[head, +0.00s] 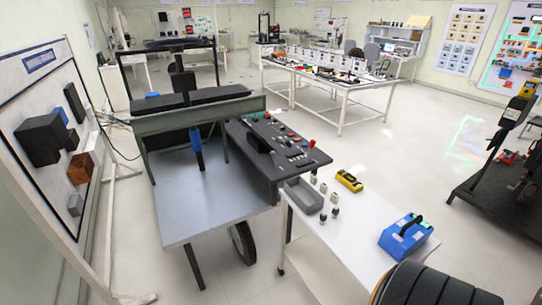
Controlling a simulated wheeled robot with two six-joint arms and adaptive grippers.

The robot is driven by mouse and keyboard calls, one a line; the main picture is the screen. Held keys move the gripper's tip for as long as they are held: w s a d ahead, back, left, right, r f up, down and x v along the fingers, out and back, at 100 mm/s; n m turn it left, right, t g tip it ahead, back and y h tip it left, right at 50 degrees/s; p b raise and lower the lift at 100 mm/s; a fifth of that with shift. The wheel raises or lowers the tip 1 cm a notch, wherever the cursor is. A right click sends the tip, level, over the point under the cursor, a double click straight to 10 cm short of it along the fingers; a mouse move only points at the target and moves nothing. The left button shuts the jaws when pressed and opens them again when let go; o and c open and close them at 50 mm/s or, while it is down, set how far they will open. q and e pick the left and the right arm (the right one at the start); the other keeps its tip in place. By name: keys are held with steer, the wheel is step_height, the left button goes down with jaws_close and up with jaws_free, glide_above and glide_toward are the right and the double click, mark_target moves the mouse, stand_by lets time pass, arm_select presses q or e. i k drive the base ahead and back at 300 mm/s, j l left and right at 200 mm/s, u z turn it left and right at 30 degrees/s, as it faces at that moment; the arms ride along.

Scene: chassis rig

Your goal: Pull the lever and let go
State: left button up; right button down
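A lever-like part with a blue grip (196,148) shows upright in front of the green-grey crossbeam (190,116) of the chassis rig, above its grey platform (190,195). Its lower end sits near the platform; I cannot tell how it is mounted. A dark control console (290,172) with several small knobs and red buttons stands to the right of it, and a black handle-like part (258,138) sticks up there. I cannot tell for certain which part is the task's lever. Neither of my grippers shows in the head view.
A white table (350,222) at the front right holds a grey tray (304,195), a yellow device (349,181) and a blue case (406,237). A board (62,130) with dark boxes stands on the left. Dark ribbed round objects (430,288) fill the bottom right.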

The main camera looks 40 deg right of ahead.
mark_target(273, 154)
steer(key=i+l+z, duration=0.2)
steer(key=i, duration=0.25)
steer(key=i+l+z, duration=0.15)
steer(key=i, duration=0.3)
steer(key=i+l+z, duration=0.2)
steer(key=i, duration=0.25)
steer(key=j, duration=0.1)
